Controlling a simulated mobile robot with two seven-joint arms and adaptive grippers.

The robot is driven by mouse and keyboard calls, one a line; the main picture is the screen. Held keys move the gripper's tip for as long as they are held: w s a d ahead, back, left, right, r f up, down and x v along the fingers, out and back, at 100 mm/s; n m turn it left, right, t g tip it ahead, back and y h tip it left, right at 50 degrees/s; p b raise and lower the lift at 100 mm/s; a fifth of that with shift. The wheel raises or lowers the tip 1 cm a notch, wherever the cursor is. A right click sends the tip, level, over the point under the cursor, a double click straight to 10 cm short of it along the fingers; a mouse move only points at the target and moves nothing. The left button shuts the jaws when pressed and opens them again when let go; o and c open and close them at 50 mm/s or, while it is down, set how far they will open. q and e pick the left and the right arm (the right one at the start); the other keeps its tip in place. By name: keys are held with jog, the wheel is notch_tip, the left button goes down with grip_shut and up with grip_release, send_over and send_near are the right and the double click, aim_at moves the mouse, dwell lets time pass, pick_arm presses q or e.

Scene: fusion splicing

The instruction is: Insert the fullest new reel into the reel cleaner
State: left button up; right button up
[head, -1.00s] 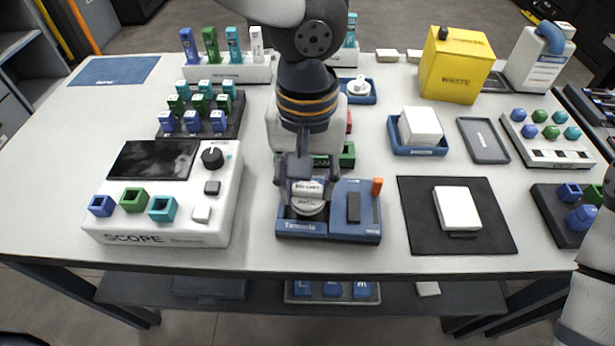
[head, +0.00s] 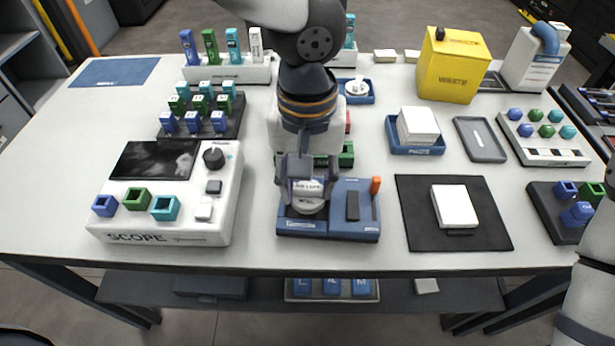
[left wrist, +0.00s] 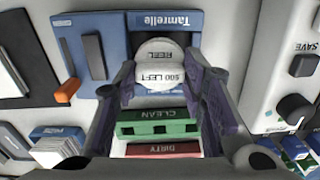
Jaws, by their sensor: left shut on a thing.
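The reel cleaner (head: 367,216) is a blue unit marked Tamrelle at the front middle of the table, with an orange lever (head: 375,186) and a dark pad on its right side. My left gripper (head: 305,186) points down over its left half. In the left wrist view the gripper (left wrist: 161,74) is shut on a white reel (left wrist: 160,76) labelled "500 LEFT" and "REEL", with a finger on each side. The reel (head: 308,204) is at the cleaner's left bay; I cannot tell whether it is fully seated. My right gripper is out of view.
Green CLEAN (left wrist: 158,114) and red DIRTY (left wrist: 163,149) bins stand just behind the cleaner. The scope (head: 165,228) is close on the left. A black mat (head: 413,226) with a white block lies right. A yellow waste box (head: 455,75) stands at the back.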

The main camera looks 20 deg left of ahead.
pick_arm(q)
jog(key=shift+f, duration=0.55)
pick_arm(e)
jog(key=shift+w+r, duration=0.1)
pick_arm(q)
jog(key=shift+f, duration=0.3)
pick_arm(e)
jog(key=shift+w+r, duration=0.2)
pick_arm(q)
jog(key=o, duration=1)
notch_tip(320, 180, up, 3)
jog(key=shift+f+p, duration=0.1)
jog(key=shift+p, duration=0.65)
jog(key=shift+r, duration=1.6)
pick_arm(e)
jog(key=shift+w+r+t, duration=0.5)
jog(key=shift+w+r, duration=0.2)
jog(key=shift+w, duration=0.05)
